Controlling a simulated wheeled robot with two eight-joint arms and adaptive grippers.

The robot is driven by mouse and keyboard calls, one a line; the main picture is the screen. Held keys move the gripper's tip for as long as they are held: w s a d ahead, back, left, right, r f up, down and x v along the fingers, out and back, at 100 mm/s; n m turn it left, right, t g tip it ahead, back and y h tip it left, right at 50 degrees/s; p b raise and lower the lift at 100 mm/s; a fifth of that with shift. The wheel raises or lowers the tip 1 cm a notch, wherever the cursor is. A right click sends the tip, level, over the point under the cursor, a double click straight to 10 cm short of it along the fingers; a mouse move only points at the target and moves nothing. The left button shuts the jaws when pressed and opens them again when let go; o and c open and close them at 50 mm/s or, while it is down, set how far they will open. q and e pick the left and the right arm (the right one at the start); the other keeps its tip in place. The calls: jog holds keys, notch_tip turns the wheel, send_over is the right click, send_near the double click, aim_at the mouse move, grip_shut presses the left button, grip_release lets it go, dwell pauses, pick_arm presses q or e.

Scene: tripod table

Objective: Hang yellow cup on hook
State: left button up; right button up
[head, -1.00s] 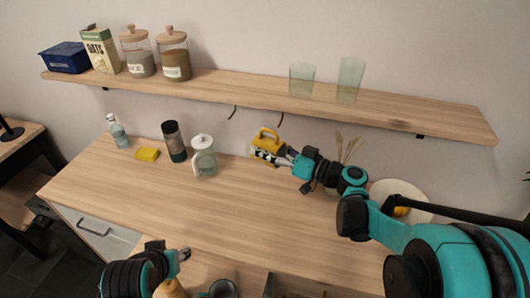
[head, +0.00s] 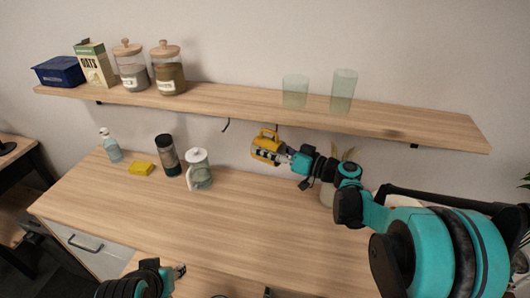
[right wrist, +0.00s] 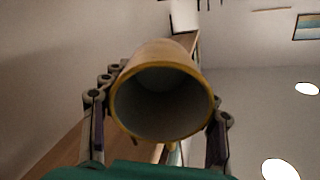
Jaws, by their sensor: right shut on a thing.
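The yellow cup (head: 265,147) is in my right gripper (head: 276,154), held in the air above the counter and just below the shelf. The handle is on its upper side in the head view. In the right wrist view the cup (right wrist: 163,62) lies between the two fingers (right wrist: 160,125), its round opening facing the camera. One dark hook (head: 226,125) hangs under the shelf, left of the cup. The second hook is hidden behind or near the cup. My left gripper (head: 180,270) is low at the bottom edge; its fingers are too small to read.
The wooden shelf (head: 235,104) bears jars, boxes and two green glasses (head: 343,90). On the counter (head: 230,225) stand a glass pitcher (head: 199,170), a dark shaker (head: 167,155), a yellow sponge (head: 141,168) and a bottle (head: 111,146). The counter's middle is clear.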

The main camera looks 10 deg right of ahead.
jog(key=shift+w+d+f, duration=0.15)
jog(key=shift+w+d, duration=0.1)
jog(key=shift+w, duration=0.35)
jog(key=shift+w+d+f, duration=0.1)
jog(key=shift+w+d, duration=0.15)
jog(key=shift+w, duration=0.3)
jog(key=shift+f+b, duration=0.45)
jog(key=shift+b, duration=0.15)
jog(key=o, duration=1.5)
jog(key=shift+o, duration=0.2)
